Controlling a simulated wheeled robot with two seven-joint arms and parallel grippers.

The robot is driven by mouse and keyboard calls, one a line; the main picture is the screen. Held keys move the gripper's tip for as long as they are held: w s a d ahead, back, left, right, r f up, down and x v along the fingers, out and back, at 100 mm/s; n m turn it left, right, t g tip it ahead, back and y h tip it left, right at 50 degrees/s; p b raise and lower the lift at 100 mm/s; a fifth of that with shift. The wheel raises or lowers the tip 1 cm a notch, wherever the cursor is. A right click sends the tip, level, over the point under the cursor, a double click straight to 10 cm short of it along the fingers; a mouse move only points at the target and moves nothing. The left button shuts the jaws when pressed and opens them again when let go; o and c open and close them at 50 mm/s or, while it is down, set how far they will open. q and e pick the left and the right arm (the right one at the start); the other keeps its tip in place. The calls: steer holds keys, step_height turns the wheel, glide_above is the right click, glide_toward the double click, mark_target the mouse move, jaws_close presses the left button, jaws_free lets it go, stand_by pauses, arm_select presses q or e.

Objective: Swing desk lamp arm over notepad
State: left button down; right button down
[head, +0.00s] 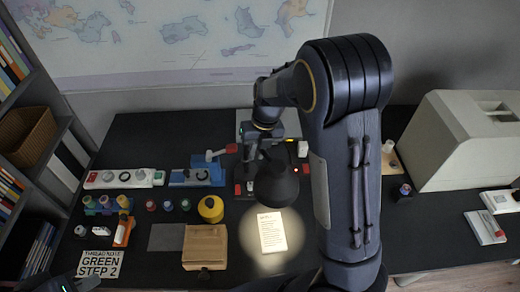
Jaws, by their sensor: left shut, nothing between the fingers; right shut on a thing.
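The desk lamp's dark round head (277,186) hangs over the desk in the head view. Its light falls in a bright pool on the white notepad (272,231), just in front of the head. My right gripper (252,152) is shut on the desk lamp arm, behind the lamp head. My own arm and the lamp head hide much of the lamp arm and the exact grip. My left gripper (68,284) shows only in part at the bottom left edge, shut and empty, away from the lamp.
A brown box (205,246) and a yellow round container (210,208) stand left of the notepad. Power strips (124,178) and several small jars lie further left. A large pale machine (462,140) stands at the right. A sign (101,264) lies front left.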

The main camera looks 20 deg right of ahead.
steer(key=shift+w, duration=0.1)
steer(key=c, duration=1.4)
jaws_free()
step_height(320, 180, up, 8)
steer(key=d, duration=0.1)
steer(key=shift+d+f, duration=0.15)
steer(key=shift+s, duration=0.2)
